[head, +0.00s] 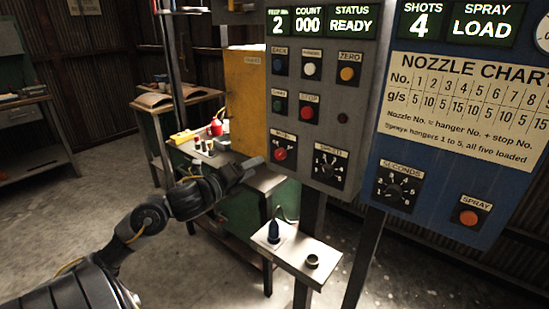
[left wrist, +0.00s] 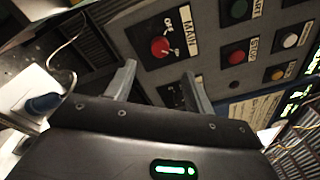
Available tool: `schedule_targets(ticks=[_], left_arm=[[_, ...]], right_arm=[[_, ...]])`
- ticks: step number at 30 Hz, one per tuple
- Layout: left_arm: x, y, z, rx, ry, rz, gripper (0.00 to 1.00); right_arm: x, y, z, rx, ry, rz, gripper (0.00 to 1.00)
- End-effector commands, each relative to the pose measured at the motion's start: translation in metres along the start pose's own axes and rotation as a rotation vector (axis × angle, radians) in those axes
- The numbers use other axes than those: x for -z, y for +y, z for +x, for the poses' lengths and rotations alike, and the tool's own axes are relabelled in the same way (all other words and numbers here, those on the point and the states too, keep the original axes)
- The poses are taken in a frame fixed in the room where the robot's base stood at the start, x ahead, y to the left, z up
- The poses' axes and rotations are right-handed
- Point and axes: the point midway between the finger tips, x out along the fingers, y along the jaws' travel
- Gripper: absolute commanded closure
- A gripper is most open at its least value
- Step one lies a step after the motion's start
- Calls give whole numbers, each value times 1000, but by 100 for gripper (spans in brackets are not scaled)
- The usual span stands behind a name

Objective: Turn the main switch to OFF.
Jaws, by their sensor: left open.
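The main switch is a red round knob (head: 280,154) at the lower left of the grey control panel (head: 345,110). In the left wrist view the red knob (left wrist: 160,46) sits on a dark plate beside the word MAIN, with small position marks around it. I cannot tell for certain which mark it points to. My left gripper (head: 256,162) is just left of the knob in the head view. In the left wrist view its two fingers (left wrist: 158,84) are apart and empty, with the knob beyond the gap between them, not visibly touched. My right gripper is not in view.
A dial (head: 327,166) sits right of the switch, and several push buttons sit above. A blue spray panel (head: 460,130) stands at the right. A small shelf (head: 297,262) with a blue-handled thing (head: 273,232) juts out below. A yellow cabinet (head: 246,100) stands behind left.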

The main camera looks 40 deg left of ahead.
Motion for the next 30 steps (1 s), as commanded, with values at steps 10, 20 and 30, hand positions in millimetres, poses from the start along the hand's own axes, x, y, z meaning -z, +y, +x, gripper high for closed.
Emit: schedule_targets(ticks=[10,20,30], left_arm=[[-2,-2,60,2,-3,-5,47],[0,0,92,-1,-1,-3,47],[0,0,93,-1,0,-2,53]], right_arm=[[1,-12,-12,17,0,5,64],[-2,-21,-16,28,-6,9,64],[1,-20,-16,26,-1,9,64]])
